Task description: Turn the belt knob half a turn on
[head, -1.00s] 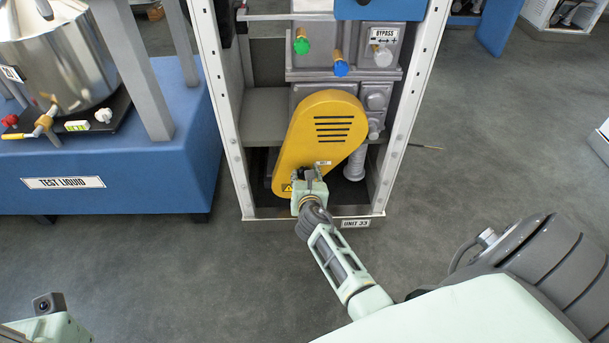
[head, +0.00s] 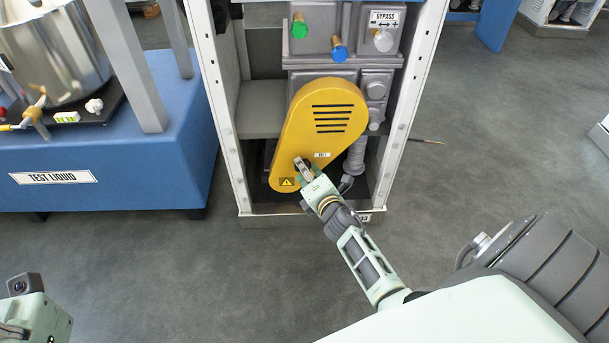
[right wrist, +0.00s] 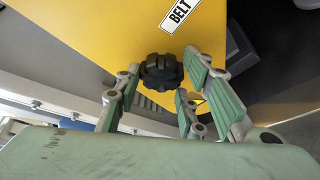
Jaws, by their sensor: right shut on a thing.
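The belt knob (right wrist: 160,70) is a black, ribbed knob on the yellow belt cover (head: 325,125), below the BELT label (right wrist: 178,14) in the right wrist view. My right gripper (head: 305,170) is at the lower part of the cover, its arm reaching in from the lower right. In the right wrist view its green-padded fingers (right wrist: 158,80) stand on both sides of the knob and are shut on it. In the head view the gripper largely hides the knob. Part of my left gripper (head: 35,312) shows at the bottom left; its fingers cannot be made out.
A white frame (head: 408,120) surrounds the unit. Green (head: 299,26) and blue (head: 338,50) knobs and a bypass knob (head: 383,40) sit above the cover. A grey ribbed hose (head: 356,158) is right of it. A blue test liquid stand (head: 120,150) is left. Floor in front is clear.

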